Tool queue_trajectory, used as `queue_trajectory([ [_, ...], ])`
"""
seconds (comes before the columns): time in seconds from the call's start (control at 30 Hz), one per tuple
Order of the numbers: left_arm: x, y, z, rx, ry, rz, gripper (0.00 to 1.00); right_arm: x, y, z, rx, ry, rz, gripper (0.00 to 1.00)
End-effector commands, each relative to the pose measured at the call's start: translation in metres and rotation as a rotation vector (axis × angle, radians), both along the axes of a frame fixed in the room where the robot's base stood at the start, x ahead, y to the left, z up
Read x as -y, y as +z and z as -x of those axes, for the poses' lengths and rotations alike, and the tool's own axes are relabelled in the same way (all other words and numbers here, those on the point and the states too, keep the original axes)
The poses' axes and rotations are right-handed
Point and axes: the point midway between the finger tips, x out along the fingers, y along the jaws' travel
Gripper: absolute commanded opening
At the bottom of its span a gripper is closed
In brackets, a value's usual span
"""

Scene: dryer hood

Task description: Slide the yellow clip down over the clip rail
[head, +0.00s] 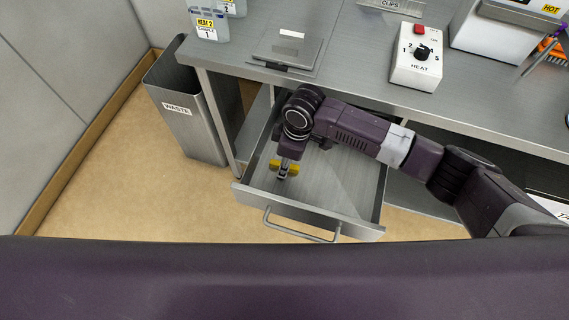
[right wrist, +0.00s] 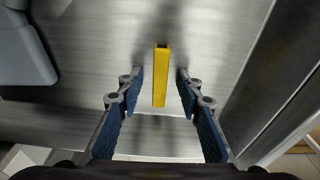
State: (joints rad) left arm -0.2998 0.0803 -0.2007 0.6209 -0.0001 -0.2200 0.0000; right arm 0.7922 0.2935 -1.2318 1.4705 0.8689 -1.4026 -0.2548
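The yellow clip (head: 275,163) is at the left part of the open drawer, partly covered by my right gripper (head: 283,174). In the right wrist view the yellow clip (right wrist: 161,75) is a narrow upright bar between the two blue-padded fingers of my right gripper (right wrist: 160,92). The fingers are open, with a gap on each side of the clip. I cannot tell the exact height of the clip above the drawer floor. I cannot make out the clip rail; a sign reading CLIPS (head: 391,5) shows at the top edge. My left gripper is not in view.
The open metal drawer (head: 335,205) has walls around my right gripper and a front handle (head: 290,232). A waste bin (head: 180,108) stands to its left. The bench (head: 350,75) above carries a HEAT dial box (head: 417,62), a flat plate device (head: 287,48) and labelled cups (head: 210,25).

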Motion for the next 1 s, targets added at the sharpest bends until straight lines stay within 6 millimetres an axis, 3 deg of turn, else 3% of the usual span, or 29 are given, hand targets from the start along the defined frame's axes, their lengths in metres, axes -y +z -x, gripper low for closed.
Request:
queue_trajectory([
  [0.07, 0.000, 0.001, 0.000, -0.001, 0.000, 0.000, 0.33, 0.000, 0.000, 0.000, 0.000, 0.000, 0.000, 0.32],
  [0.37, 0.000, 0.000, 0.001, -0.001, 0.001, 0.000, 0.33, 0.000, -0.001, 0.000, 0.000, 0.000, 0.001, 0.00],
  [0.77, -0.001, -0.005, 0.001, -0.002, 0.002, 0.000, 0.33, 0.000, 0.001, -0.001, 0.002, 0.000, 0.001, 0.00],
  [1.0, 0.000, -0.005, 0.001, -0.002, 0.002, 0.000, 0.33, 0.000, 0.041, -0.001, 0.004, 0.001, -0.002, 0.00],
])
